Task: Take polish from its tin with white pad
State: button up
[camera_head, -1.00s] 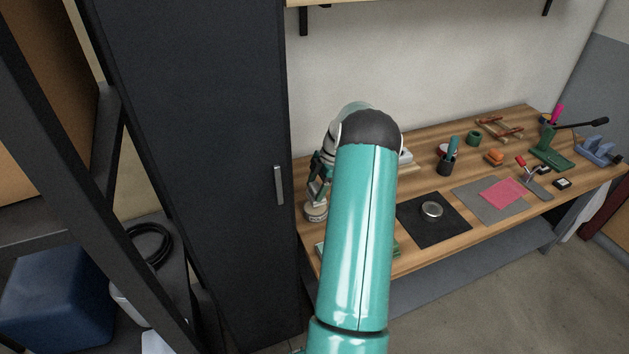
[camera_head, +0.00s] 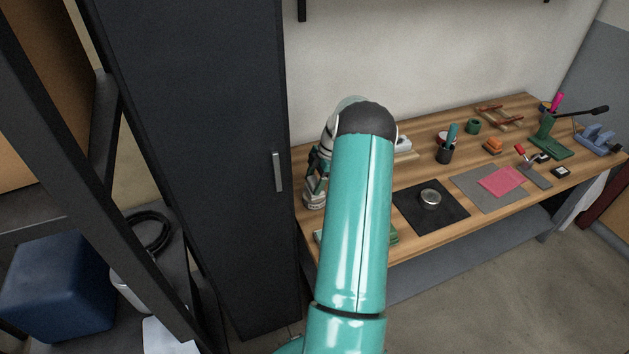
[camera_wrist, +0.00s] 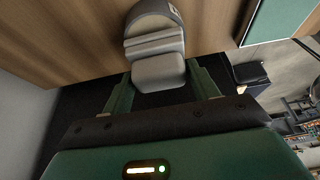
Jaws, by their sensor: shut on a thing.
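My gripper (camera_wrist: 160,84) is shut on the white pad (camera_wrist: 158,71), a pale block between its two green fingers. My arm hides part of that area.
A tall dark cabinet (camera_head: 200,130) stands close at the left.

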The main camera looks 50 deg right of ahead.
aim_at(315, 180)
jog(key=shift+f, duration=0.5)
dwell(1.3)
jog(key=shift+r, duration=3.55)
